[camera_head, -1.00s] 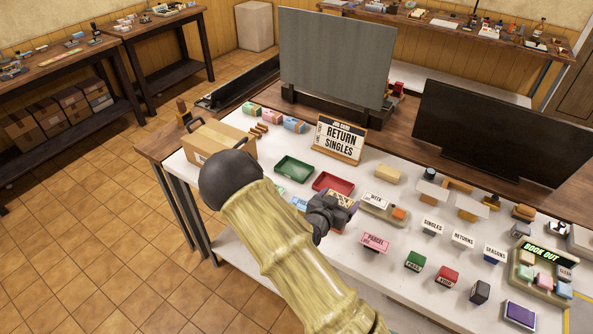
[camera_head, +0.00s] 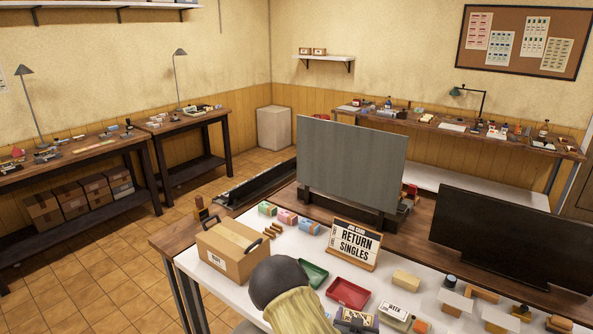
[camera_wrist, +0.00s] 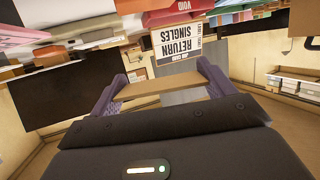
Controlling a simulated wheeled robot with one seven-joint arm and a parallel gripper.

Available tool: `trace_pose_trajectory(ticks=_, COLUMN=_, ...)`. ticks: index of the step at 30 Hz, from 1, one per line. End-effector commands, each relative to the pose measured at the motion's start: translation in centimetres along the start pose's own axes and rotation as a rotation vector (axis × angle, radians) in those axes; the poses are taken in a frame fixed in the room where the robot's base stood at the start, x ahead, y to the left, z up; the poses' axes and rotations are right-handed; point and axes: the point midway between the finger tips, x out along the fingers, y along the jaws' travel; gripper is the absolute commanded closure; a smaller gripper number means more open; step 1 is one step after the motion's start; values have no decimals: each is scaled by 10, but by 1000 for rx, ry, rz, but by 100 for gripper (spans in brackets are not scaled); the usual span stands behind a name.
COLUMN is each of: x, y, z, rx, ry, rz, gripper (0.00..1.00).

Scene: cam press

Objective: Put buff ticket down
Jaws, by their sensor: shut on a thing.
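My gripper (camera_wrist: 160,84) shows in the wrist view with its two purple fingers shut on a flat buff ticket (camera_wrist: 165,92), seen nearly edge-on between them. The ticket is held up, apart from the table in that view. In the head view my arm fills the bottom middle, and the ticket cannot be made out there. A job card (camera_head: 355,243) reading "RETURN SINGLES" stands on the white table; it also shows upside down in the wrist view (camera_wrist: 178,42). A green tray (camera_head: 313,275) and a red tray (camera_head: 348,293) lie in front of it.
A cardboard box (camera_head: 230,252) with dark handles stands at the table's left end. A grey panel (camera_head: 352,170) and a dark screen (camera_head: 510,238) rise behind. A small holder marked "WEEK" (camera_head: 397,308) sits right of the red tray. The table's front is out of view.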

Motion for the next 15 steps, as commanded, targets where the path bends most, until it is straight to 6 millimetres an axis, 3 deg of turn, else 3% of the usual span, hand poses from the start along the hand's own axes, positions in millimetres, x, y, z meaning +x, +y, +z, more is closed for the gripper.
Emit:
trace_pose_trajectory(ticks=6, x=-12, y=-3, z=36, rx=-65, ry=-7, rz=-198, gripper=39)
trace_pose_trajectory(ticks=15, x=-23, y=-8, z=50, rx=-90, ry=0, rz=-289, gripper=39)
